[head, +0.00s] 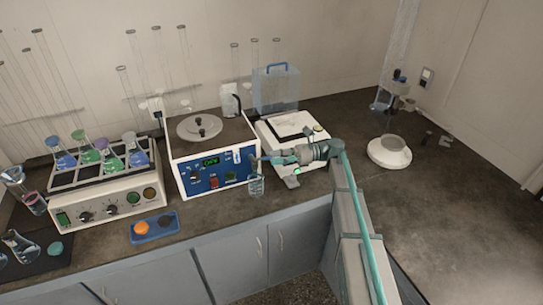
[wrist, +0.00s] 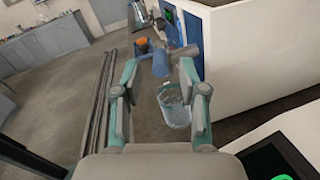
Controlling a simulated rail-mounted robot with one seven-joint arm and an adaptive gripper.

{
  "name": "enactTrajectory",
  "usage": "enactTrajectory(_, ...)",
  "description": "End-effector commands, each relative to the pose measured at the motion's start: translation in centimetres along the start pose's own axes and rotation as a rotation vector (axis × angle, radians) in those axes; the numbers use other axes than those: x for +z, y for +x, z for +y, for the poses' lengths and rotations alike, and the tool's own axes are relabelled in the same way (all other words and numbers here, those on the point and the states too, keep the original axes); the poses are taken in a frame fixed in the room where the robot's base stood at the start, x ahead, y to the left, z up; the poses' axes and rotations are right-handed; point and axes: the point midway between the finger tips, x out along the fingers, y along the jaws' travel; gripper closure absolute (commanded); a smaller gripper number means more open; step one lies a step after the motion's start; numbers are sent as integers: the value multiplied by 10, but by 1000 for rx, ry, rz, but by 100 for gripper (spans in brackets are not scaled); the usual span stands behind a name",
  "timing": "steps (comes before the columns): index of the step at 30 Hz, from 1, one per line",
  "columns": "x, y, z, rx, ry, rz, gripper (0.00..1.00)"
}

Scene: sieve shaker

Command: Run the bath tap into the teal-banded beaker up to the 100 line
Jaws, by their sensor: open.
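A clear glass beaker (head: 256,186) stands upright on the counter in front of the bath (head: 214,172), by the right end of its blue panel. In the wrist view the beaker (wrist: 173,106) shows below and beyond my fingers; its band, scale and liquid level are too small to read. The blue tap (wrist: 161,63) juts from the panel above the beaker. My gripper (head: 268,159) is at the tap from the right. In the wrist view my gripper (wrist: 158,76) is open, with a finger on either side of the blue tap part; I cannot tell whether they touch it.
A white balance (head: 292,140) stands right of the bath, under my wrist. A flask shaker (head: 105,190) stands left. A blue tray (head: 154,228) with an orange piece lies at the front. A white round-based device (head: 389,152) stands right. The counter at far right is mostly clear.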

Motion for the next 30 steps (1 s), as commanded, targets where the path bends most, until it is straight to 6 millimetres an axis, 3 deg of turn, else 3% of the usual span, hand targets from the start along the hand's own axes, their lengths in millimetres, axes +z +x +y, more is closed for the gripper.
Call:
enactTrajectory(6, 0, 18, 0, 0, 0, 0, 58)
enactTrajectory(15, -1, 20, 0, -1, 0, 0, 58)
enactTrajectory(16, 0, 20, 0, -1, 0, 0, 59)
enactTrajectory(23, 0, 20, 0, -1, 0, 0, 98)
enactTrajectory(30, 0, 20, 0, -1, 0, 0, 100)
